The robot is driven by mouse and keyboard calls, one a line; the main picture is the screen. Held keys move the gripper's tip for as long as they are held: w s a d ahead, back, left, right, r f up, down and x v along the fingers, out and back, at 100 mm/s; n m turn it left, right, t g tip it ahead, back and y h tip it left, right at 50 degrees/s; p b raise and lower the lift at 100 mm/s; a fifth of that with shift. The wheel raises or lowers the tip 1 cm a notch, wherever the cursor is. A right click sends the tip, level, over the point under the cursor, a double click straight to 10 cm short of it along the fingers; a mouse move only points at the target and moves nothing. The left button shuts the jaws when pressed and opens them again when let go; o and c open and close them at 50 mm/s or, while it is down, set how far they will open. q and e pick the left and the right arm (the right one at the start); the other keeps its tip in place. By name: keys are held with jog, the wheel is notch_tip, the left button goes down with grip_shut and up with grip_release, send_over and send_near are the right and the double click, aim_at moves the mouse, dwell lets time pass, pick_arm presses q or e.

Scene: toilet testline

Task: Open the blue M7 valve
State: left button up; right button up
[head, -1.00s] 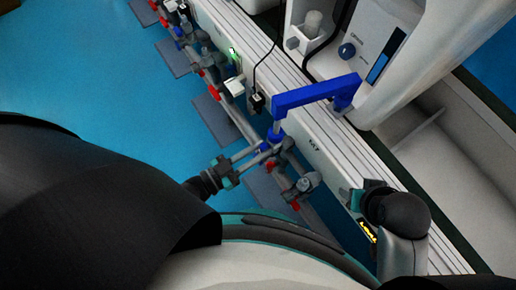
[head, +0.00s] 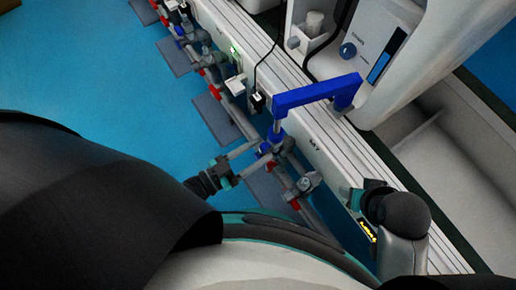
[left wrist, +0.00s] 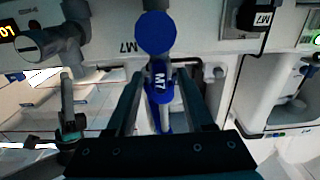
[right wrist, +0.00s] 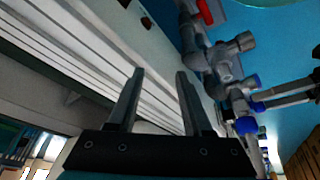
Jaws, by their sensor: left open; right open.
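The blue M7 valve (head: 268,147) sits on the grey pipework below the white bench's side. My right gripper (right wrist: 159,75) is open and empty over the white ledge, away from the valve.
A blue angled bar (head: 305,96) reaches from the white toilet unit (head: 440,40) over the valve, with a grey rod below it. Several red-handled pipe fittings (head: 214,92) line the bench's side. The blue floor (head: 90,60) at left is clear.

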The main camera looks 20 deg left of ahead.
pick_arm(q)
jog(key=v, duration=1.5)
jog(key=shift+b, duration=0.3)
pick_arm(e)
jog(key=shift+s+r, duration=0.1)
jog(key=shift+r, duration=0.4)
pick_arm(q)
jog(key=shift+w, duration=0.1)
pick_arm(e)
jog(key=shift+w, duration=0.2)
